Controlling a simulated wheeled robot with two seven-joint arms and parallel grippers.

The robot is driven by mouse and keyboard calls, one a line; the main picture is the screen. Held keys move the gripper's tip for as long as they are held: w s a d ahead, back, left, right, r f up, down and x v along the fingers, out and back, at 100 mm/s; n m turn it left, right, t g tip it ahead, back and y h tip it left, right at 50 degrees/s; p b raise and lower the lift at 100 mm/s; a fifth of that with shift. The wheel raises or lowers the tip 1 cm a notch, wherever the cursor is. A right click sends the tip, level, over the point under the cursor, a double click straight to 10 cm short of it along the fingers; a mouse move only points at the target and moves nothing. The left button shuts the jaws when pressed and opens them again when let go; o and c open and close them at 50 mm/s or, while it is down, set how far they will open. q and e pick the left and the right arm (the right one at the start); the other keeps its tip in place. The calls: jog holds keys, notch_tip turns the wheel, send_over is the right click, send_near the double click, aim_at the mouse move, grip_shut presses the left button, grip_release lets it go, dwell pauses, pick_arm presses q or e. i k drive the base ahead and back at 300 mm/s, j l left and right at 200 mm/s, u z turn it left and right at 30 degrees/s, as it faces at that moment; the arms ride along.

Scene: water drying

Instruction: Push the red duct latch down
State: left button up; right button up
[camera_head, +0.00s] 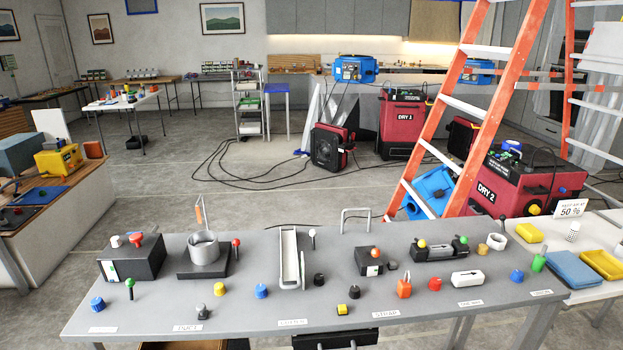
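A grey ring-shaped duct collar (204,248) stands on a dark square base on the left half of the grey workbench (250,300). A small lever with a red ball top (236,243) stands upright at the right side of this base; it appears to be the red duct latch. An orange-handled part (200,212) rises behind the collar. A label reading DUCT (188,328) lies at the front edge below. Neither of my grippers is in view.
A dark box with a red knob (136,239) stands left of the duct base. A pale upright channel (289,257) stands to its right. Blue (261,291), yellow (220,289) and green-topped (130,283) knobs sit in front. An orange ladder (440,150) stands behind the bench.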

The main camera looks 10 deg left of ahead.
aim_at(236, 243)
jog(key=i+j+z, duration=0.1)
jog(key=j, duration=0.25)
jog(key=i+j+z, duration=0.1)
jog(key=j, duration=0.25)
jog(key=i+j+z, duration=0.1)
jog(key=j, duration=0.25)
jog(key=i+j+z, duration=0.1)
jog(key=j, duration=0.25)
jog(key=i, duration=0.1)
